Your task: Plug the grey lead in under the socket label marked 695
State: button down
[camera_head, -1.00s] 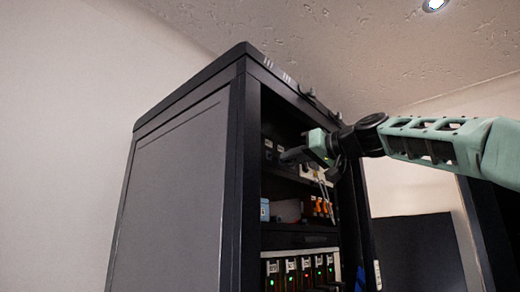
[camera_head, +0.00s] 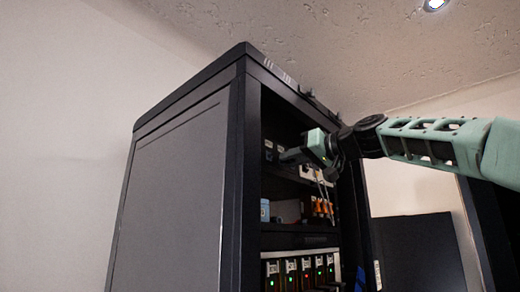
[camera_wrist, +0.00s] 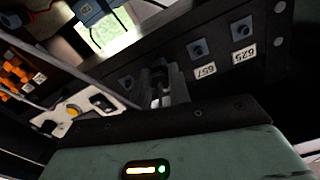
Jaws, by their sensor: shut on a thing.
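My gripper (camera_head: 290,156) reaches into the upper part of the black rack. In the wrist view its fingers (camera_wrist: 160,88) are closed on the end of the grey lead, which they mostly hide. A thin pale cable, seemingly the grey lead (camera_head: 323,188), hangs below my gripper in the head view. In the wrist view, my fingertips are close to a dark socket panel (camera_wrist: 225,85). Blue-grey sockets there carry white labels 657 (camera_wrist: 204,71) and 625 (camera_wrist: 244,53). Another socket (camera_wrist: 127,82) sits left of my fingers. No label reading 695 is legible; contact with a socket cannot be told.
The rack's side wall (camera_head: 180,190) stands left of my arm. Below are orange connectors (camera_head: 317,207), a blue block (camera_head: 264,210) and a row of modules with green and red lights (camera_head: 305,272). Orange parts (camera_wrist: 14,75) and a yellow button (camera_wrist: 72,110) show in the wrist view.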

jog(key=shift+m+p, duration=0.35)
jog(key=shift+m, duration=1.25)
jog(key=shift+r, duration=0.1)
jog(key=m+p, duration=0.1)
jog(key=m, duration=0.3)
jog(key=shift+m+p, duration=0.3)
jog(key=shift+m+p, duration=0.55)
jog(key=shift+m, duration=0.95)
jog(key=shift+m, duration=0.9)
